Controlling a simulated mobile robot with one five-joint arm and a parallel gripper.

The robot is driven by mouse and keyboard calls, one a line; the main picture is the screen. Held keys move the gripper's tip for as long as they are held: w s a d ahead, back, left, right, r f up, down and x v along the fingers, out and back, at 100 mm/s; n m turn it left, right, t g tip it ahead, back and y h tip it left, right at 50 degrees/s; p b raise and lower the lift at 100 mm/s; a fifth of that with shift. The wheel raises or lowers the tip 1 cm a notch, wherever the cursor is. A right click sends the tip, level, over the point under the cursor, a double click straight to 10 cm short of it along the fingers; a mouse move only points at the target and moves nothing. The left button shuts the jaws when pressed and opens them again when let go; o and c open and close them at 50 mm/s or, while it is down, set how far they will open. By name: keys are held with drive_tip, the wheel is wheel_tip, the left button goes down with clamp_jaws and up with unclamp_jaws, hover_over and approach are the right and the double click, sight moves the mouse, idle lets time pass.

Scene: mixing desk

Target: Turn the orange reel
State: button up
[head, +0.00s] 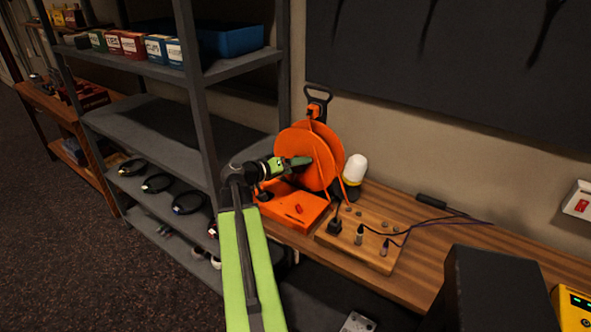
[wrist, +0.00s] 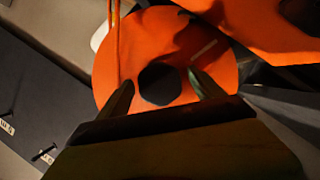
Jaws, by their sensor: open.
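The orange reel (head: 318,150) stands upright on an orange base (head: 297,207) at the left end of the wooden desk, in the head view. It has a black and orange handle at its top. In the wrist view the orange reel (wrist: 205,62) fills the upper middle, with a dark round hub (wrist: 160,84) at its centre. My gripper (head: 303,161) is in front of the reel's face. In the wrist view my gripper (wrist: 162,88) is open, with one finger on each side of the hub. I cannot tell whether the fingers touch the reel.
A white-domed lamp (head: 355,169) stands just right of the reel. A wooden board (head: 375,245) with plugs and cables lies in front. A grey shelf rack (head: 207,130) stands close on the left. A dark box (head: 495,285) is at lower right.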

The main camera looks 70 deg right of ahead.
drive_tip(key=shift+c, duration=0.5)
drive_tip(key=shift+a, duration=0.1)
clamp_jaws()
